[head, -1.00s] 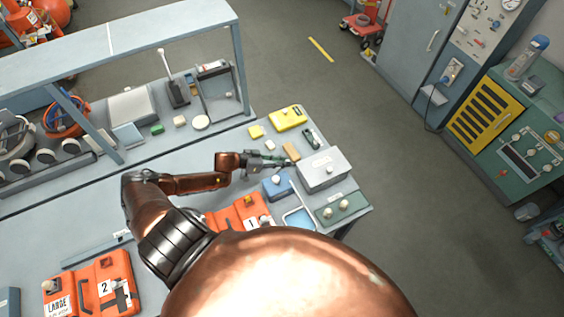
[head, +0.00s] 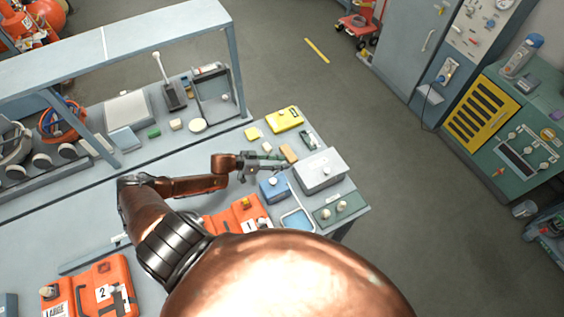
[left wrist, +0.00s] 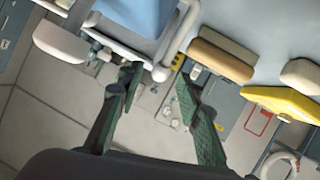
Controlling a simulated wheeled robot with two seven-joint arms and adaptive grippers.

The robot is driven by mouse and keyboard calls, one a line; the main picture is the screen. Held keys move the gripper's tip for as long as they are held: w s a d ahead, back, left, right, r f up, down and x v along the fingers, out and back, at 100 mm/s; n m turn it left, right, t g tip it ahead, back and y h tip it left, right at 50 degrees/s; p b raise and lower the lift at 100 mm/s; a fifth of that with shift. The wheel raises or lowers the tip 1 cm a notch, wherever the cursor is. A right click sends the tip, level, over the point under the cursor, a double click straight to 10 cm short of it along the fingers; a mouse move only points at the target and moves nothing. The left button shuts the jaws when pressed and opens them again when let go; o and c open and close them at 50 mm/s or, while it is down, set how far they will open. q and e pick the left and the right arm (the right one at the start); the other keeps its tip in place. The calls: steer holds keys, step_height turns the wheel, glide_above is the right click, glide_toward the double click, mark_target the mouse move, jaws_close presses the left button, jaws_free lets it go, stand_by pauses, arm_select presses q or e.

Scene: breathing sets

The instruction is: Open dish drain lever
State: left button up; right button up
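My left gripper (head: 280,162) is over the right end of the workbench, beside a tan block (head: 288,153) and behind a blue box (head: 274,189) with a pale knob. In the left wrist view its two dark green fingers (left wrist: 160,95) are apart with nothing held between them. A white tubular rail (left wrist: 178,38) and a blue surface (left wrist: 140,12) lie beyond the fingertips. A shallow blue dish (head: 297,220) sits near the bench's front edge, partly hidden by my own body. I cannot tell which part is the drain lever. My right gripper is not in view.
A grey lidded box (head: 319,171) stands right of the blue box, with a green two-knob panel (head: 338,208) in front. A yellow case (head: 284,118) lies behind. Orange cases (head: 237,215) are at the front left. A shelf frame (head: 110,42) spans the back.

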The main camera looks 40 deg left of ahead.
arm_select(q)
steer(key=v, duration=1.1)
steer(key=shift+s+a+r, duration=0.2)
steer(key=shift+s, duration=0.05)
steer(key=shift+c, duration=0.6)
